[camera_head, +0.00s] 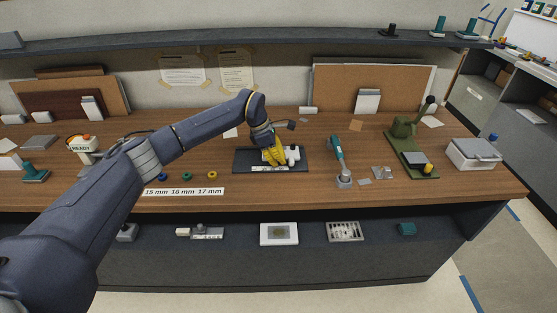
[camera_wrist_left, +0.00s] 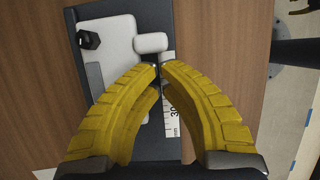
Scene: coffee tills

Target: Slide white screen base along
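The white screen base (camera_head: 293,155) lies on a dark tray (camera_head: 242,158) in the middle of the wooden counter. In the left wrist view the base (camera_wrist_left: 117,50) is a flat white plate with rounded corners, a black knob near one corner and a short white rounded piece (camera_wrist_left: 150,42) beside it. My left gripper (camera_head: 272,160) reaches down over the tray. Its yellow fingertips (camera_wrist_left: 160,67) are together just beside the base's edge, near a white scale strip (camera_wrist_left: 171,110). I see nothing clearly between them. The fingers hide part of the base. My right gripper is out of view.
A teal-handled tool (camera_head: 337,153) stands right of the tray, with a green lever press (camera_head: 408,143) further right. Coloured rings (camera_head: 186,175) and a millimetre label (camera_head: 184,191) lie to the left. A shelf (camera_head: 250,39) overhangs the back. Counter near the tray's front is clear.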

